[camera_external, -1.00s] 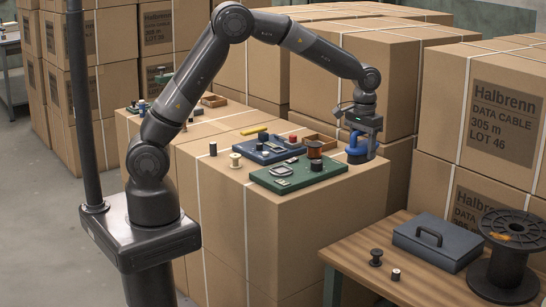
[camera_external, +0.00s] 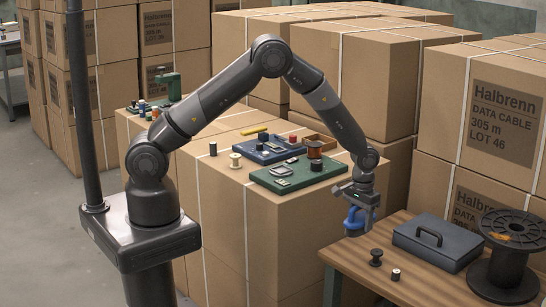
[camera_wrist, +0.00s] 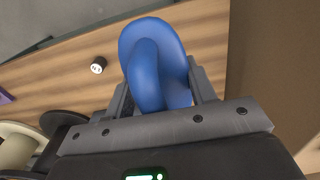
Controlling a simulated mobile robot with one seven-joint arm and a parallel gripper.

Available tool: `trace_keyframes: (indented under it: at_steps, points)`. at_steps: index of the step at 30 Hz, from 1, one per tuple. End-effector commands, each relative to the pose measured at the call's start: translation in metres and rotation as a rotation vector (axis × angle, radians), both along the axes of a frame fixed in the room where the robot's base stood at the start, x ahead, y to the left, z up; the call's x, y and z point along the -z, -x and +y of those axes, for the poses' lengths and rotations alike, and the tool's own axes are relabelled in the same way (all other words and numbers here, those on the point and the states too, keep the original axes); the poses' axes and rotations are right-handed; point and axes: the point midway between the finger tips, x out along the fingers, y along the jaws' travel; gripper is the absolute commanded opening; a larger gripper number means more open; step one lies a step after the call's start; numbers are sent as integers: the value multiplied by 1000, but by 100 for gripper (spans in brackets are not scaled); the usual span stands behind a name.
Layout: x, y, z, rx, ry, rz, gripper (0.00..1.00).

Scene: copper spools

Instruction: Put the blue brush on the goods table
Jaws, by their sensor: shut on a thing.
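The blue brush (camera_external: 355,220) is held in my gripper (camera_external: 360,205), which is shut on it. In the wrist view the brush (camera_wrist: 158,62) is a rounded blue shape between the two fingers of my gripper (camera_wrist: 160,95); its lower part is hidden by the gripper body. The goods table (camera_external: 350,258) is the brown wooden table at the lower right. The brush is in the air at the left back edge of this table, beside the box stack. In the wrist view the wooden top (camera_wrist: 70,70) shows behind the brush.
On the wooden table stand a grey cash box (camera_external: 437,240), a large black spool (camera_external: 508,255), a small dark spool (camera_external: 376,258) and a smaller one (camera_external: 396,275). A green board (camera_external: 265,177) with parts lies on the boxes to the left. The table's front left has bare wood.

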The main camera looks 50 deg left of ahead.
Motion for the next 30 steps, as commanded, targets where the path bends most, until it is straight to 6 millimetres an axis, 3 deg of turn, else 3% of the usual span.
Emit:
trace_keyframes:
  at_steps: [18,23,30]
  points:
    - [70,-84,71,-1,0,0,24]
    - [76,-90,75,0,0,0,24]
    - [108,-89,75,0,-1,1,24]
